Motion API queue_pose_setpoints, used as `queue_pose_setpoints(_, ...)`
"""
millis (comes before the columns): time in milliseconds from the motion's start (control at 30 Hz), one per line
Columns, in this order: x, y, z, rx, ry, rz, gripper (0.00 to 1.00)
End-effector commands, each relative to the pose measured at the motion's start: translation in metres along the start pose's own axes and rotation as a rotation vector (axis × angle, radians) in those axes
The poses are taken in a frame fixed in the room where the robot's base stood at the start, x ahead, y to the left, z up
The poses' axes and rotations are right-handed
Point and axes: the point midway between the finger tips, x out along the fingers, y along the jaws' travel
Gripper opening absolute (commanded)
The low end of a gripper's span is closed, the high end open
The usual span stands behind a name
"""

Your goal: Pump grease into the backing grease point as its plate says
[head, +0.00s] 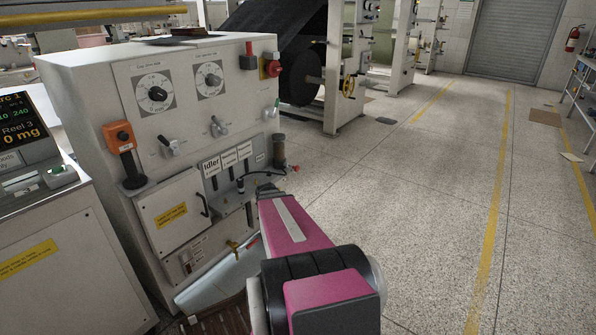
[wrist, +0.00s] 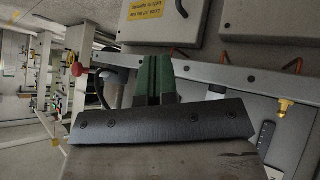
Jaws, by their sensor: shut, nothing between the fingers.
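A row of small white plates with grease points below them is on the cabinet front in the head view. The left plate (head: 211,166) reads "Idler"; the words on the other plates (head: 229,158) are too small to read surely, so I cannot tell which is backing. A dark upright cylinder (head: 278,150), perhaps the grease pump, stands right of them, with a red-tipped lever (head: 295,168). A red knob (wrist: 78,69) shows in the wrist view. My gripper (head: 266,189) is in front of the row's right end. Its green fingers (wrist: 155,80) are shut and empty.
The cabinet (head: 90,85) carries dials, switches, an orange-topped device (head: 121,142) and a small door (head: 172,210) with a handle. A yellow valve (head: 233,245) sits low on it. A screen console (head: 30,150) stands at left. Open floor (head: 440,200) lies at right.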

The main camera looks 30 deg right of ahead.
Motion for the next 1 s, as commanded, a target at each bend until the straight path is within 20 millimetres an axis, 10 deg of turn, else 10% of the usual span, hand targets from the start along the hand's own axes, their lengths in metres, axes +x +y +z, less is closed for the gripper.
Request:
queue_pose_setpoints(600,0.078,0.215,0.007,-0.25,0.54,0.404,0.0)
queue_pose_setpoints(1000,0.077,0.268,0.027,-0.359,0.7,0.53,0.0)
